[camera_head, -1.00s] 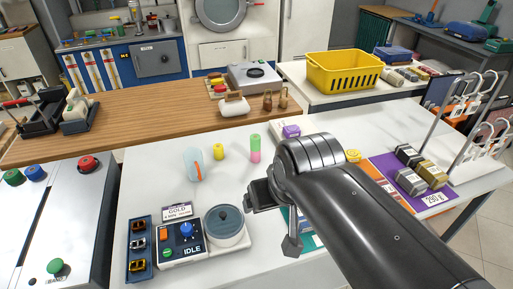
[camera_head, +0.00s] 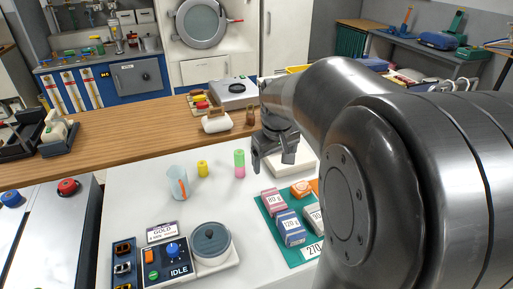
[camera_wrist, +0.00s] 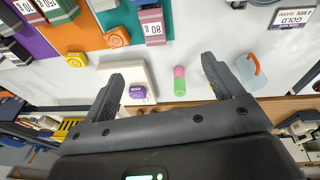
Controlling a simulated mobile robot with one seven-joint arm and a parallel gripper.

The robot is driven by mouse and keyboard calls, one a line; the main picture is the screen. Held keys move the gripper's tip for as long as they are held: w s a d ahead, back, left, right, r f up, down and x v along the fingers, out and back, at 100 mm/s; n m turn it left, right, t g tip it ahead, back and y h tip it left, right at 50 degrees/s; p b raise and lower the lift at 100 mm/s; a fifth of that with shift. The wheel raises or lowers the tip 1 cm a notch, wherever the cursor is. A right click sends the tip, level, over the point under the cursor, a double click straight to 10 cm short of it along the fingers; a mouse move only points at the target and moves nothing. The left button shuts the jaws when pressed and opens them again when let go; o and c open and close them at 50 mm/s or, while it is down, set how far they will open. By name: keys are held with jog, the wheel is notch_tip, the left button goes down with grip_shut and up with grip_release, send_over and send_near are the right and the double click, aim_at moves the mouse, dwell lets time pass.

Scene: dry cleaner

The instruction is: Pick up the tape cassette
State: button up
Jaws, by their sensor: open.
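My gripper (camera_head: 273,160) is open and empty above the white counter, beside a white tray (camera_head: 308,163). I cannot tell which is the task's cassette. The head view shows the orange one (camera_head: 300,188); my gripper and arm hide the purple and yellow ones.
A green-and-pink cylinder (camera_head: 239,163), a yellow cylinder (camera_head: 202,169) and a clear cup (camera_head: 178,184) stand left of my gripper. Labelled boxes (camera_head: 290,227) stand on a green mat in front. A device marked IDLE (camera_head: 174,262) is at front left.

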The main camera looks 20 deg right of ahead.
jog(key=w+d+f+g, duration=0.2)
jog(key=w+d+f, duration=0.5)
jog(key=d+f, duration=0.15)
jog(key=y, duration=0.1)
send_over(301, 186)
notch_tip(301, 186, down, 7)
jog(key=shift+n, duration=0.4)
jog(key=f, duration=0.5)
jog(key=shift+s+d+f, duration=0.15)
jog(key=shift+s+f, duration=0.05)
notch_tip(301, 186, down, 5)
jog(key=shift+w+f, duration=0.1)
jog(key=shift+w, duration=0.05)
jog(key=c, duration=1.1)
